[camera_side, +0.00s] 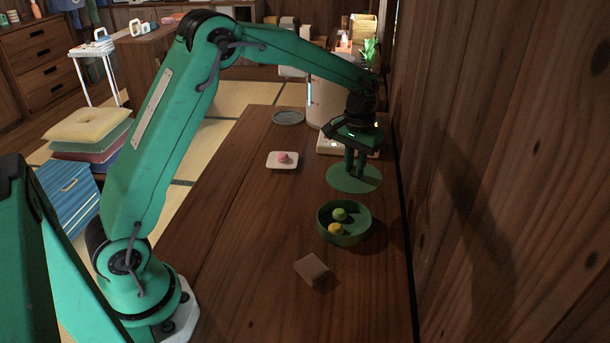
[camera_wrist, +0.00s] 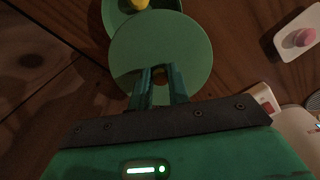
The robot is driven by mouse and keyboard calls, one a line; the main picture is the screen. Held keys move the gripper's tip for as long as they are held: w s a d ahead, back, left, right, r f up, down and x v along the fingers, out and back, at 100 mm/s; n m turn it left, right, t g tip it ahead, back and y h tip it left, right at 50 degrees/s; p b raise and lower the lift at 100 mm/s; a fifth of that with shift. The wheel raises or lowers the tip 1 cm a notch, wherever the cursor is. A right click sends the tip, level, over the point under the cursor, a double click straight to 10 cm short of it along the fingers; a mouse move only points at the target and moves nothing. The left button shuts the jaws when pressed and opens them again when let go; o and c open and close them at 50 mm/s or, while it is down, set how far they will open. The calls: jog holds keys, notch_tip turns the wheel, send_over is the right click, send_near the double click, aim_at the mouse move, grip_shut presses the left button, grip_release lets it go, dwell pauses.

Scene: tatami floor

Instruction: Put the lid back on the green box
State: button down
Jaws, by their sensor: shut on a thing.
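The green box (camera_side: 322,226) is a round, open bowl-like container on the wooden table, with a green ball (camera_side: 340,214) and a yellow ball (camera_side: 335,229) inside. The lid (camera_side: 341,180) is a flat green disc just behind the box in the side view. My gripper (camera_side: 355,172) points down and is shut at the lid's middle; its fingers hide the part they hold. In the wrist view my gripper (camera_wrist: 160,75) covers the near middle of the lid (camera_wrist: 160,42). The lid there overlaps part of the box (camera_wrist: 115,14). I cannot tell its exact height above the table.
A brown block (camera_side: 313,269) lies in front of the box. A grey plate (camera_side: 288,118) and a white cylindrical appliance (camera_side: 322,105) stand behind. A wooden wall (camera_side: 500,150) closes the right side.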

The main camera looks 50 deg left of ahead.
aim_at(347, 189)
jog(key=shift+s, duration=0.1)
jog(key=shift+m, duration=0.6)
jog(key=shift+s+d+f, duration=0.1)
jog(key=shift+s+d, duration=0.4)
jog(key=shift+s, duration=0.3)
jog(key=shift+s+d+f, duration=0.1)
jog(key=shift+s+d, duration=0.35)
jog(key=shift+s, duration=0.35)
jog(key=shift+s+d+f, duration=0.1)
jog(key=shift+s+d, duration=0.4)
jog(key=shift+s, duration=0.3)
jog(key=shift+f, duration=0.2)
jog(key=shift+f, duration=3)
jog(key=shift+f, duration=0.2)
jog(key=c, duration=0.8)
grip_release()
jog(key=shift+o, duration=0.2)
